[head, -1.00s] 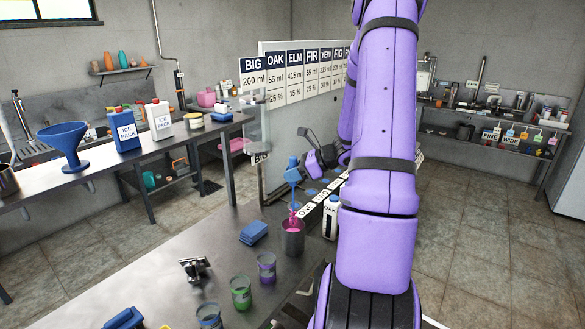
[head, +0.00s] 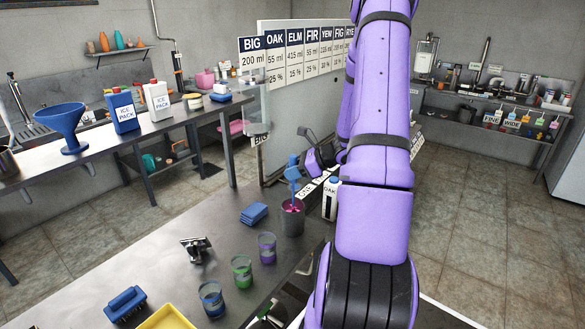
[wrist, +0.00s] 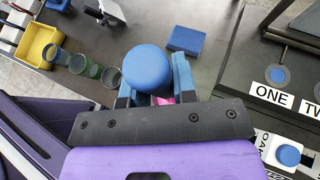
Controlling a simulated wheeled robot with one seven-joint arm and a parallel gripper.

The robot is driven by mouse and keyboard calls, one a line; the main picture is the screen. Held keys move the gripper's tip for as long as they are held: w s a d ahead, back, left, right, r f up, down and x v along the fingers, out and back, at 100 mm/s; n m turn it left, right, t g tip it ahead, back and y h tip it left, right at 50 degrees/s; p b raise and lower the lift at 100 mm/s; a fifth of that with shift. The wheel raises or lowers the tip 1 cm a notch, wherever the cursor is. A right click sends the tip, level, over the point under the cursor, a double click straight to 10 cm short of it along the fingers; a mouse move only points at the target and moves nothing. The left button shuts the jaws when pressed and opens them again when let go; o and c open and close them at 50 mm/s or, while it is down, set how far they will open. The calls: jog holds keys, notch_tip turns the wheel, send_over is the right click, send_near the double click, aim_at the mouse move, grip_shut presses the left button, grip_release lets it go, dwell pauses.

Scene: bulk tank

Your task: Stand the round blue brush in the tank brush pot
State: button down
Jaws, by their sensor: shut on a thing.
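The round blue brush (head: 292,172) is upright in my gripper, with its rounded blue end up and its pink lower end at the mouth of a dark grey pot (head: 291,222). The pink part shows inside the pot's rim; whether it touches the bottom is hidden. In the wrist view the brush's round blue top (wrist: 147,68) sits between the two blue fingers of my gripper (wrist: 153,80), which is shut on it. The pot is mostly hidden below the gripper there. I cannot read any label on the pot.
Purple (head: 266,248), green (head: 242,272) and blue (head: 211,300) banded cups stand in a row in front of the pot. A blue sponge stack (head: 254,213) is to its left and a white OAK bottle (head: 330,198) to its right.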

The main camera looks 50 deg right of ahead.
dwell(0.3)
jog(key=c, duration=0.8)
grip_release()
jog(key=v, duration=1)
jog(key=shift+s+d+r, duration=0.15)
jog(key=shift+s+d, duration=0.05)
jog(key=shift+s, duration=0.1)
